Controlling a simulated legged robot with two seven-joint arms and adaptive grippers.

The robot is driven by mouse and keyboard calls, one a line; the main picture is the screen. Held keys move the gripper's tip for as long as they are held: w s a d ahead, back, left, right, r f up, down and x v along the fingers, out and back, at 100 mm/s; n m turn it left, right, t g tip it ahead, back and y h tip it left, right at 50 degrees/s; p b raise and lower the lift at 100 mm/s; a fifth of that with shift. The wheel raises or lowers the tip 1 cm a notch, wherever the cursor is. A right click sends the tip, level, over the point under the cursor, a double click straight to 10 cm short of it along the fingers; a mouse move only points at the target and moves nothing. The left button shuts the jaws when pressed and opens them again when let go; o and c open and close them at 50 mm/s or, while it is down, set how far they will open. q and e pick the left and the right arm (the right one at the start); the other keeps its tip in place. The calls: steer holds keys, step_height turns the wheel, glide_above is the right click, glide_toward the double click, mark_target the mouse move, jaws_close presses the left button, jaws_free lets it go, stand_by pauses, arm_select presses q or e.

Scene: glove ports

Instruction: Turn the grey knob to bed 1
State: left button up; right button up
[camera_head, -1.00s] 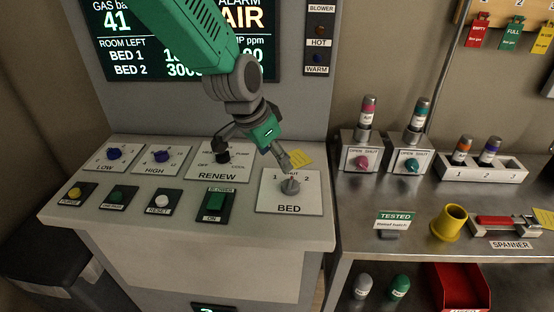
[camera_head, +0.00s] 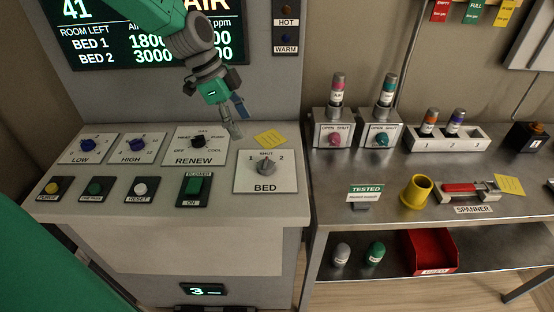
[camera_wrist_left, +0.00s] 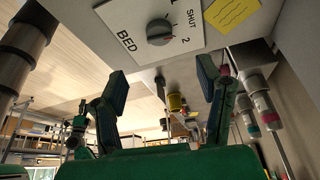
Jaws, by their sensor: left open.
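The grey knob (camera_head: 265,167) sits on the white BED plate (camera_head: 254,186), marked 1 at left, SHUT at top and 2 at right. Its pointer appears to face up towards SHUT, though it is small. The knob also shows in the left wrist view (camera_wrist_left: 160,31), beyond my fingers. My left gripper (camera_head: 234,119) is up and left of the knob, above the back of the panel, apart from it and empty. In the left wrist view my left gripper (camera_wrist_left: 164,88) has its two fingers wide apart. My right gripper is not in view.
A yellow note (camera_head: 270,138) lies just behind the BED plate. The RENEW knob (camera_head: 198,142) and green BLOWER switch (camera_head: 194,187) are left of it. A metal bench (camera_head: 330,200) with valves and a yellow cup (camera_head: 416,191) stands to the right.

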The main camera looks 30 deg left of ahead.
mark_target(264, 163)
arm_select(q)
steer(key=p+x, duration=0.1)
steer(key=x, duration=1.2)
steer(key=shift+f, duration=0.2)
steer(key=c, duration=1.1)
